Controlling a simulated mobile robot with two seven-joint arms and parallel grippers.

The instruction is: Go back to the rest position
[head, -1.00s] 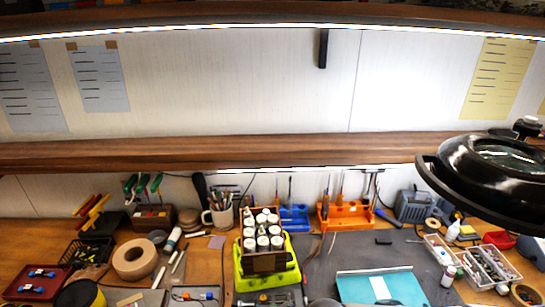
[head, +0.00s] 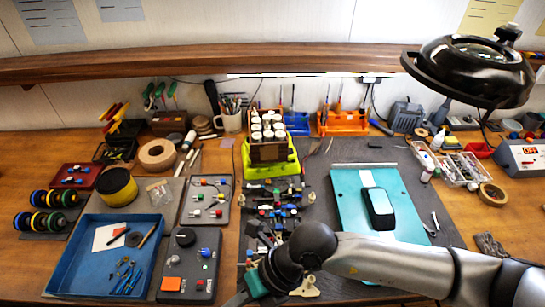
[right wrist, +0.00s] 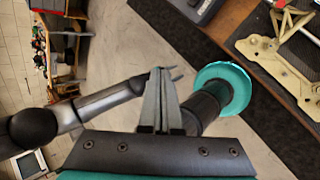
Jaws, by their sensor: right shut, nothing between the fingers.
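My right arm comes in from the right in the head view and bends down at the front of the bench. My right gripper (head: 236,299) is at the bottom edge there, partly cut off, beside the small parts on the dark mat. In the right wrist view its two fingers (right wrist: 158,100) are together with nothing between them. Another arm link of mine (right wrist: 85,112) shows at the left of that view, with small prongs (right wrist: 173,73) at its end, partly behind the fingers; their state is unclear. No left arm shows in the head view.
A blue tray (head: 65,265), a control box (head: 188,270) and a racecar chassis (head: 303,289) lie near my right gripper. A teal mat (head: 350,215) holds a dark car body shell (head: 380,208). A lamp (head: 470,65) overhangs at right. Floor shows below the bench edge (right wrist: 268,95).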

